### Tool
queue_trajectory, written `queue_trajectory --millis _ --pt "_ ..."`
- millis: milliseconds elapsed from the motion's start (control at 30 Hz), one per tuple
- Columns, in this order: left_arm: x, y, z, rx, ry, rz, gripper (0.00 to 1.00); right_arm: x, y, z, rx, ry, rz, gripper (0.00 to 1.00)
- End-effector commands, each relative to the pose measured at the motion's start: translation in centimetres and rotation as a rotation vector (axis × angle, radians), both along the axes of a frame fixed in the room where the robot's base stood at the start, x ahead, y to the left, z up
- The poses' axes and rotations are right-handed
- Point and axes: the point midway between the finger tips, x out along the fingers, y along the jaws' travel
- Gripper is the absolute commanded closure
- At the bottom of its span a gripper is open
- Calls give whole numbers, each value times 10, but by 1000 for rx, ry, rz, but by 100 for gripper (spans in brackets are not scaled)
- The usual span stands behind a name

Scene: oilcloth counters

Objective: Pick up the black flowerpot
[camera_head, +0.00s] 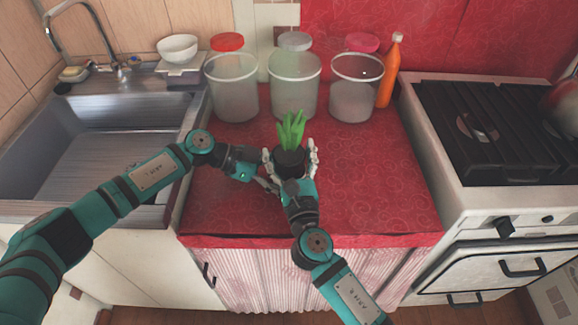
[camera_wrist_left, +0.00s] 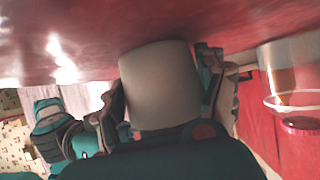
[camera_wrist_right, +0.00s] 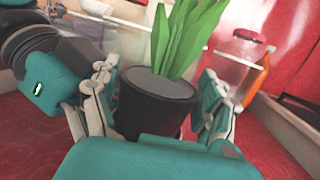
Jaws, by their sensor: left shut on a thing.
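The black flowerpot (camera_head: 291,160) with a green leafy plant (camera_head: 291,128) is over the middle of the red counter, upright. It also shows dark in the right wrist view (camera_wrist_right: 155,103). My right gripper (camera_head: 290,150) is open, its pale fingers on either side of the pot with small gaps. My left gripper (camera_head: 267,180) reaches the pot from the left and is shut on it. In the left wrist view, a tapered grey body (camera_wrist_left: 160,85) between the fingers appears to be the pot in bright light. The pot's base is hidden in the head view.
Three clear containers (camera_head: 232,90) stand at the back of the red counter (camera_head: 375,190), with an orange bottle (camera_head: 388,72) beside them. A sink (camera_head: 95,140) is at the left and a stove (camera_head: 490,130) at the right. The counter right of the pot is clear.

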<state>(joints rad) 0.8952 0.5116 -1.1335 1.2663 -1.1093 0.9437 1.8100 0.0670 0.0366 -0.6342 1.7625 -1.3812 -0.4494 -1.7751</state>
Motion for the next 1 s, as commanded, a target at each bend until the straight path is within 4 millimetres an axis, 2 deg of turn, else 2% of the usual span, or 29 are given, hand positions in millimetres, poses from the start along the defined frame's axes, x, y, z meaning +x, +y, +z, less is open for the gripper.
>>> queue_trajectory --millis 67,333,567,667,767,1000 --pt "0 0 0 0 0 0 45 0 0 0 0 0 0 35" --pt "0 0 0 0 0 0 45 0 0 0 0 0 0 70" --pt "0 0 0 0 0 0 45 0 0 2 1 -2 0 71" --pt "0 0 0 0 0 0 45 0 0 9 3 -4 -1 71" --pt "0 0 0 1 0 0 45 0 0 22 6 -5 1 71" --pt "0 0 0 1 0 0 45 0 0 69 3 -10 1 71"
